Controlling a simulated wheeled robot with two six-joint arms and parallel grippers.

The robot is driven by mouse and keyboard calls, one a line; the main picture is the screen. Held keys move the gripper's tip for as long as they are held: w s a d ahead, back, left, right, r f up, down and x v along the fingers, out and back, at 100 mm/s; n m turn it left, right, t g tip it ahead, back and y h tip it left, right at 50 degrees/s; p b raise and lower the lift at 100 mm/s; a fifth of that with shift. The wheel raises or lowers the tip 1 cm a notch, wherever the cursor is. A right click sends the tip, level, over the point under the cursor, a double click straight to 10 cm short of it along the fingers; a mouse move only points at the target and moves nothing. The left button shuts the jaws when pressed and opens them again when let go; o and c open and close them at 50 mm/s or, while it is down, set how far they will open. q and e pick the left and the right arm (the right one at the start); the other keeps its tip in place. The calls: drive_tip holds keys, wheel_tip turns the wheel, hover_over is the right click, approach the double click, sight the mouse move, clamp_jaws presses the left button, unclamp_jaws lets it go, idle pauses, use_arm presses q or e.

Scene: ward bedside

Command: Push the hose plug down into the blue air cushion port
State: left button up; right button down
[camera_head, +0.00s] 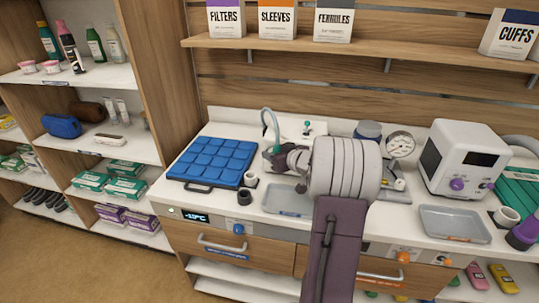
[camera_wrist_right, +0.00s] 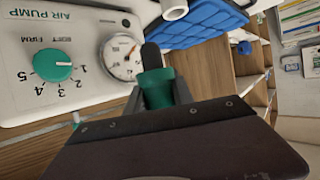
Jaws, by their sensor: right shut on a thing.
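The blue air cushion (camera_head: 212,158), a quilted pad, lies flat on the counter at the left; part of it shows at the top of the wrist view (camera_wrist_right: 205,22). My right gripper (camera_head: 273,158) is beside its right edge, above the counter. In the wrist view the right gripper (camera_wrist_right: 158,92) is shut on the hose plug (camera_wrist_right: 158,84), which has a green body and a dark tip. A pale green hose (camera_head: 268,117) arches up behind the gripper. My left gripper is not in view.
The white air pump (camera_wrist_right: 60,55) with a green knob and gauge is close to the gripper. Grey trays (camera_head: 454,224) and a white machine (camera_head: 462,160) occupy the right side.

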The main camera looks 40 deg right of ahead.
drive_tip(key=f, duration=0.1)
drive_tip(key=f+b, duration=0.1)
drive_tip(key=w+f+b, duration=0.1)
drive_tip(key=shift+a+f, duration=0.25)
drive_tip(key=shift+f, duration=0.15)
drive_tip(key=shift+w+a+f, duration=0.4)
drive_tip(key=shift+w+a, duration=0.2)
drive_tip(key=shift+w, duration=0.95)
drive_tip(key=shift+w+a+f, duration=0.35)
drive_tip(key=shift+w+a, duration=0.3)
drive_tip(key=shift+w, duration=0.95)
drive_tip(key=shift+w+a+f, duration=0.4)
drive_tip(key=shift+w+a, duration=0.2)
drive_tip(key=shift+w, duration=0.95)
drive_tip(key=shift+f+b, duration=1.7)
drive_tip(key=shift+f, duration=0.3)
drive_tip(key=c, duration=1)
unclamp_jaws()
drive_tip(key=shift+s, duration=0.1)
